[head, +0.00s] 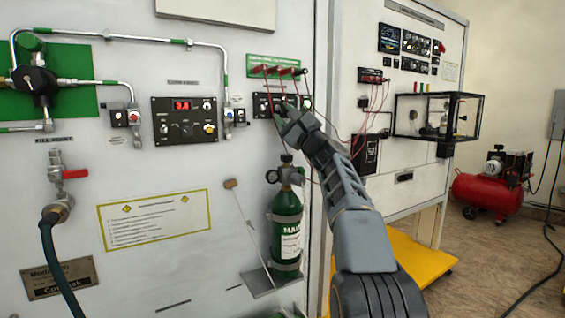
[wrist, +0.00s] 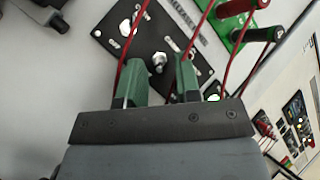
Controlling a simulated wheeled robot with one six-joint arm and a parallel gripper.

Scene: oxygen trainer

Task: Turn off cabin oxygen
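A black switch panel (head: 264,105) is on the white trainer wall, below a green strip of red plugs. My gripper (head: 290,112) is in front of its right part and hides some of it. In the wrist view the panel (wrist: 148,42) shows tilted, with a silver toggle switch (wrist: 158,62) beyond and between my fingertips. My gripper (wrist: 160,75) is open, its two green fingers apart with nothing held. Whether a finger touches the toggle I cannot tell.
Red plugs (head: 275,71) with hanging red wires are just above my gripper; wires cross close to my fingers in the wrist view. A green oxygen cylinder (head: 287,232) stands below. A control box with a red display (head: 184,120) is to the left.

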